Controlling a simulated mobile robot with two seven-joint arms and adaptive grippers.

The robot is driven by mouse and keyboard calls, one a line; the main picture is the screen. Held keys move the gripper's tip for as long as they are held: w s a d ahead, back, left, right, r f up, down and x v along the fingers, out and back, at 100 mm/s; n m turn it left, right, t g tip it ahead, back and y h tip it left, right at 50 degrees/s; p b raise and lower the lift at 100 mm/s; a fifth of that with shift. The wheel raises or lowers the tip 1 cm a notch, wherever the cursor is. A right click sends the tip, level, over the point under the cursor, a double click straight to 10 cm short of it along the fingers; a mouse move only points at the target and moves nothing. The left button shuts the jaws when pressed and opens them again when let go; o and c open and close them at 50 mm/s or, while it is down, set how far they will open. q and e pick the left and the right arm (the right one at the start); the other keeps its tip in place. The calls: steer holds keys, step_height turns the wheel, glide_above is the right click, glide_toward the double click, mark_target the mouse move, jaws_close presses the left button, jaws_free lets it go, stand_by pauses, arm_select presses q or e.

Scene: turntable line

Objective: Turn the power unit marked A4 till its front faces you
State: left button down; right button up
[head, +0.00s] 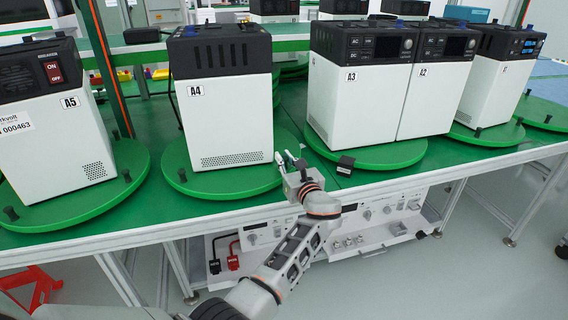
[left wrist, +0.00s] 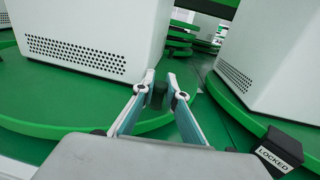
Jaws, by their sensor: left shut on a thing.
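The power unit A4 (head: 230,120) is a white box with a black top. It stands upright on a round green turntable (head: 225,190). The side towards me shows the A4 label and a vent grille, with no display or switch. Its vented lower part also shows in the left wrist view (left wrist: 90,35). My left gripper (head: 287,163) is at the turntable's right front edge. In the left wrist view its fingers (left wrist: 158,92) are shut on a dark peg (left wrist: 157,96) on the rim. Another peg (head: 182,175) stands at the left front of the turntable. My right gripper is not in view.
Unit A5 (head: 50,130) stands to the left, showing an ON/OFF breaker. A black block (head: 345,165) marked LOCKED (left wrist: 280,150) sits at that turntable's front edge, right of my left gripper.

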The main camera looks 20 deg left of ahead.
arm_select(q)
steer(key=shift+w+d, duration=0.1)
steer(key=shift+w, duration=0.05)
stand_by(0.3)
steer(key=c, duration=2)
jaws_free()
step_height(320, 180, up, 10)
steer(key=shift+f, duration=0.1)
